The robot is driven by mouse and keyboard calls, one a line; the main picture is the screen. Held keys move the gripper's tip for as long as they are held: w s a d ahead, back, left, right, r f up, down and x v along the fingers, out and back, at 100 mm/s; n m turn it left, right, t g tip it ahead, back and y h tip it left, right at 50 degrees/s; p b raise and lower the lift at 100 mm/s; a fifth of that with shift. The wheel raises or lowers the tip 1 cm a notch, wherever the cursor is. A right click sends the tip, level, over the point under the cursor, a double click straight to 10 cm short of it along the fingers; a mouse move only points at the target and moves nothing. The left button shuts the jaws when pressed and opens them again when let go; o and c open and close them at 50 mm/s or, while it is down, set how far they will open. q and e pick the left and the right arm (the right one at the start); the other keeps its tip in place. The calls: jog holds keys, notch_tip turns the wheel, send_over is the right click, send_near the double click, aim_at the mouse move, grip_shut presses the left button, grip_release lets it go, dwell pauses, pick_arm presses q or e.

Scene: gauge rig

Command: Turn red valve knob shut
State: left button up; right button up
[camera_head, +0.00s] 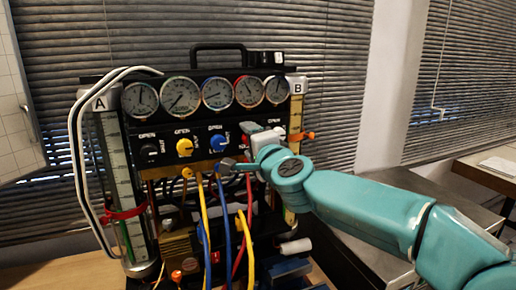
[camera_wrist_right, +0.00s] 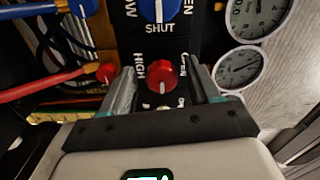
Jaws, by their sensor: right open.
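The red valve knob (camera_wrist_right: 163,73) sits on the black panel in the right wrist view, with a white mark on its side toward my gripper. My right gripper (camera_wrist_right: 163,88) is open, one finger on each side of the knob, with a visible gap on both sides. In the head view my right gripper (camera_head: 243,147) is at the right part of the panel and hides most of the red knob. My left gripper is in neither view.
A blue knob (camera_head: 219,142) and a yellow knob (camera_head: 184,147) sit left of my gripper. Several gauges (camera_head: 217,92) line the panel top. Yellow, blue and red hoses hang below the panel. Column A (camera_head: 116,165) stands at the left.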

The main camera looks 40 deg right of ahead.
jog(key=p+v, duration=0.2)
jog(key=v, duration=1.4)
jog(key=shift+s, duration=0.2)
